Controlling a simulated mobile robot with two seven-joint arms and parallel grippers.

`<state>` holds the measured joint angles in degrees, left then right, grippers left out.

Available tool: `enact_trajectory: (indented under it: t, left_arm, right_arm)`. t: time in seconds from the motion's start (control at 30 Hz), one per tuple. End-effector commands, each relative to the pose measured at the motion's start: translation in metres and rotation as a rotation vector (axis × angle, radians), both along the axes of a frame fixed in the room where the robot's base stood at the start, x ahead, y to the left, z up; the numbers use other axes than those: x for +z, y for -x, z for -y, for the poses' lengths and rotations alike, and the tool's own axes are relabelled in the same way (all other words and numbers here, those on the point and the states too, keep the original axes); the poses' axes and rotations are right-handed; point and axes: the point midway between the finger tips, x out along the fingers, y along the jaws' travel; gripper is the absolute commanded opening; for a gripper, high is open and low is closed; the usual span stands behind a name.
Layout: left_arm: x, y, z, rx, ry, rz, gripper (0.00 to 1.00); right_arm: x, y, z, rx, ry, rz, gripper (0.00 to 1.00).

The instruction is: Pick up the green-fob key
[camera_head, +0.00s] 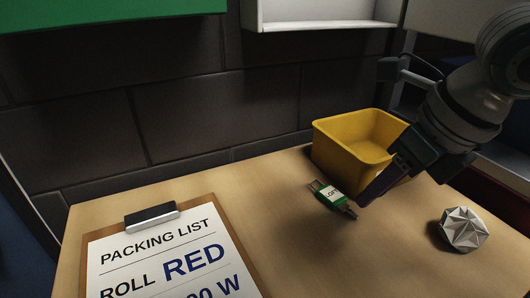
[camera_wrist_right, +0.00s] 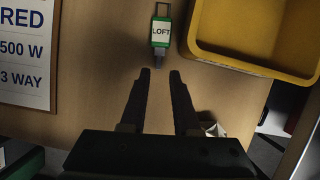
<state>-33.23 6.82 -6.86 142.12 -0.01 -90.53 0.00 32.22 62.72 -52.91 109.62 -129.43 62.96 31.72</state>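The green-fob key (camera_head: 331,195) lies on the wooden table in the head view, just in front of the yellow bin. In the right wrist view the green-fob key (camera_wrist_right: 160,32) carries a white label reading LOFT, and its metal end points toward my gripper. My right gripper (camera_head: 362,203) is beside the key in the head view. In the right wrist view my right gripper (camera_wrist_right: 160,72) is open, its two fingers apart with nothing between them, and the key is just beyond the fingertips. My left gripper is not in view.
A yellow bin (camera_head: 332,150) stands behind the key, close to my right arm. A clipboard (camera_head: 240,238) with a packing list lies at the left. A faceted silver object (camera_head: 464,229) sits at the right. The table between clipboard and key is clear.

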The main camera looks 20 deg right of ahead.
Motion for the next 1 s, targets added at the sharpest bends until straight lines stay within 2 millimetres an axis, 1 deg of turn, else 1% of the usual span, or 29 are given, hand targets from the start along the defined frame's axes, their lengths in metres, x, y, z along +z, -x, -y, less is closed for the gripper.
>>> enact_trajectory:
  t: [0.23, 0.33, 0.47, 0.67, 0.93, 1.0]
  left_arm:
    - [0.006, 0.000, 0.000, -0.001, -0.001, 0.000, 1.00]
    - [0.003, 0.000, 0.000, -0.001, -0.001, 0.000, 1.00]
    - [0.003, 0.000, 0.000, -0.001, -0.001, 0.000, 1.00]
    - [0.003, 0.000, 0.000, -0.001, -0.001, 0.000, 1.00]
    - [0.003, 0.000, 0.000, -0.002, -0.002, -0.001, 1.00]
    - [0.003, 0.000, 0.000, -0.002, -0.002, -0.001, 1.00]
  right_arm:
    - [-0.027, -0.014, -0.005, 0.000, -0.003, -0.002, 0.30]
    - [-0.040, -0.019, -0.006, 0.000, -0.004, -0.002, 0.30]
    - [-0.047, -0.021, -0.006, 0.001, -0.002, -0.002, 0.30]
    - [-0.047, -0.022, -0.006, 0.001, -0.003, -0.001, 0.30]
    - [-0.047, -0.021, -0.006, 0.000, -0.003, -0.001, 0.00]
    - [-0.047, -0.021, -0.006, 0.000, -0.003, -0.001, 0.00]
